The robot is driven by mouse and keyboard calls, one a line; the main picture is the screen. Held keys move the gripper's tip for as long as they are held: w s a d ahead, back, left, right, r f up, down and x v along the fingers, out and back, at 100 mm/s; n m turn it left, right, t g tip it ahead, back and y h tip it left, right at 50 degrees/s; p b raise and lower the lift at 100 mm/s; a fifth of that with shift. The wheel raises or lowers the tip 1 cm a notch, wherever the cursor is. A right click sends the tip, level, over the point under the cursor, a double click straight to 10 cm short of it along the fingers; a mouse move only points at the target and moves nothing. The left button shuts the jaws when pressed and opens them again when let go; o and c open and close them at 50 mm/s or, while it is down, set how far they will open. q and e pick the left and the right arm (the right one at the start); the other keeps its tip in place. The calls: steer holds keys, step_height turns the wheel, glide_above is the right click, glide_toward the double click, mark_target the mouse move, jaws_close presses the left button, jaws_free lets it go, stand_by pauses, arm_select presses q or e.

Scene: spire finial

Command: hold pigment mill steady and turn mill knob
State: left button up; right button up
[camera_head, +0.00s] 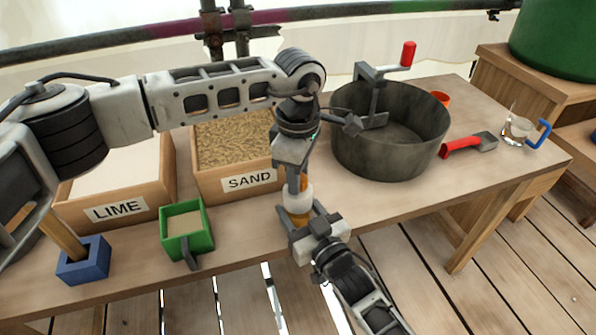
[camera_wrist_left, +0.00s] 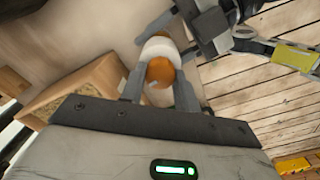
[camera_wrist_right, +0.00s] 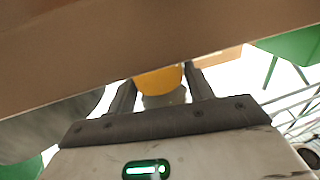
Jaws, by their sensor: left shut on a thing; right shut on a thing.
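My left gripper (camera_head: 300,182) points down from above and is shut on the mill's knob, which shows as an orange ball (camera_wrist_left: 160,72) between the fingers in the left wrist view. My right gripper (camera_head: 297,218) reaches in from the front and is shut on the mill's lower body. In the right wrist view the yellow-orange body (camera_wrist_right: 158,80) lies between the fingers. The mill's base is mostly hidden.
Behind stand the LIME box (camera_head: 117,208) and SAND box (camera_head: 248,180). A green scoop box (camera_head: 186,230) and a blue block (camera_head: 83,262) sit left. A large dark pot (camera_head: 390,150) with a red-handled crank, a red trowel (camera_head: 462,147) and a jug (camera_head: 517,130) are right.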

arm_select(q)
steer(key=o, duration=1)
arm_select(e)
steer(key=shift+f, duration=0.1)
arm_select(q)
step_height(320, 180, up, 12)
arm_select(e)
steer(key=o, duration=1.1)
